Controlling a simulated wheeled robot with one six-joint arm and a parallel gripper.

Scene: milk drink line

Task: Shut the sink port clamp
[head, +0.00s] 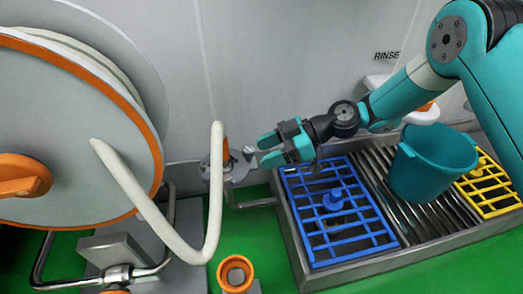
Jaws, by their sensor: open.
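A grey metal port fitting (232,172), which looks like the sink port clamp, stands on a pipe near the wall, left of the sink. A small orange part (226,148) shows on top of it, and a small light lever-like piece (249,153) sticks out at its right. Whether the clamp is open or shut is too small to tell. A white hose (215,190) hides part of its left side. My gripper (262,150) is open and empty, its teal fingers pointing left at the lever-like piece. I cannot tell whether they touch it.
A steel sink (296,245) holds a blue rack (345,240), a teal bucket (425,165) and a yellow rack (490,185). A large hose reel (75,130) fills the left. An orange-rimmed socket (236,272) stands in front on the green floor.

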